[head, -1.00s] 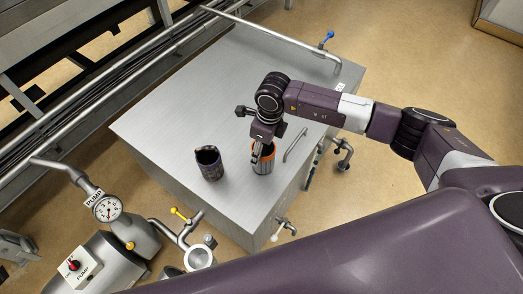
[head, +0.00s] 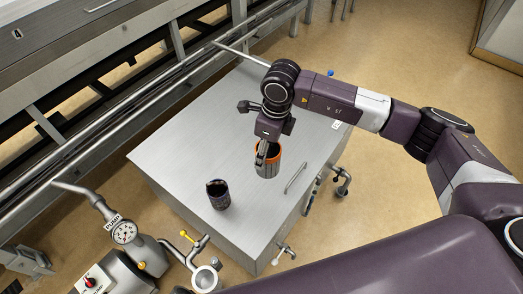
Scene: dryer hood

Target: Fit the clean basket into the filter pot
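A grey metallic cylinder with an orange rim (head: 271,170), which looks like the clean basket, hangs from my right gripper (head: 262,153) above the steel cabinet top. The gripper's fingers are at its rim on the near left side and look shut on its wall. It is roughly upright, with a dark inside. A round open-topped metal fitting (head: 205,278) stands by the pump at the lower left and may be the filter pot; I cannot tell for sure. The basket is well apart from it. My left gripper is not in view.
A dark cylinder (head: 219,199) stands on the steel cabinet top (head: 185,150), left of the held basket. A yellow-handled valve (head: 188,236) and a pump gauge (head: 124,232) are at the lower left. Handles and taps stick out on the cabinet's right. The cabinet's far left is clear.

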